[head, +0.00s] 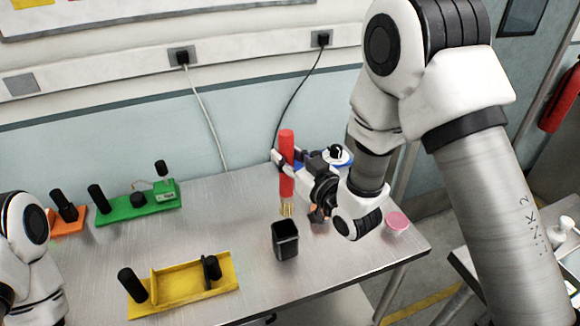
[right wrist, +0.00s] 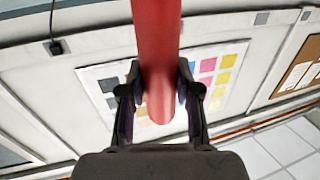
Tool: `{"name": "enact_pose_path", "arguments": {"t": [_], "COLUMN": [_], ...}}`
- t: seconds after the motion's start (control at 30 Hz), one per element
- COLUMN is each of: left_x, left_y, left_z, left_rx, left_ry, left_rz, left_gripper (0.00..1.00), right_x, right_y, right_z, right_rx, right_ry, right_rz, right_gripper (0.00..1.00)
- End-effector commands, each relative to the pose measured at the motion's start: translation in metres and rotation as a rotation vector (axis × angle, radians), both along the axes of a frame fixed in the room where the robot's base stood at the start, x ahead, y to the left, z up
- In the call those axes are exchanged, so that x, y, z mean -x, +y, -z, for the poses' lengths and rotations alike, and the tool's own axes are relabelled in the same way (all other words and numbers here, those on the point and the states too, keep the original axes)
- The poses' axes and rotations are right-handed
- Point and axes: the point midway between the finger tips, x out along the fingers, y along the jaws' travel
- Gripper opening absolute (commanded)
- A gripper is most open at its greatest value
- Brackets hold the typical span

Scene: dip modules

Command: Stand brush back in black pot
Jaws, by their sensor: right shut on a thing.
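The brush (head: 287,180) has a thick red handle and is upright, with tan bristles at its lower end. My right gripper (head: 279,160) is shut on the red handle, which also shows between the two fingers in the right wrist view (right wrist: 158,60). The black pot (head: 285,242) stands on the table, open at the top. The bristles show just above and behind the pot's rim in the head view; their exact height over the table is hard to tell. My left gripper is out of view; only part of the left arm shows at the left edge.
A yellow tray-like module (head: 190,285) lies front left of the pot. A green module (head: 120,213) and an orange one (head: 66,222) lie at the back left. A pink round dish (head: 397,221) is near the right edge.

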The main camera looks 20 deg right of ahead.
Motion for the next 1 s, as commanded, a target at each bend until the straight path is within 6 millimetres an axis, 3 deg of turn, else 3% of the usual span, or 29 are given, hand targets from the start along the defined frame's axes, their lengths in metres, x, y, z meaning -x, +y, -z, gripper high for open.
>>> {"name": "enact_pose_path", "arguments": {"t": [0.53,1.0], "left_x": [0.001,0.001], "left_y": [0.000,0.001], "left_z": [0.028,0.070], "left_rx": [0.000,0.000], "left_ry": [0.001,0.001], "left_rz": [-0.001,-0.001], "left_gripper": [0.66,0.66], "right_x": [0.000,0.001], "right_y": [0.001,0.001], "right_z": [0.043,0.089], "right_rx": [0.000,0.000], "right_ry": [0.000,0.000], "right_rz": [-0.001,-0.001], "right_gripper": [0.00,0.00]}}
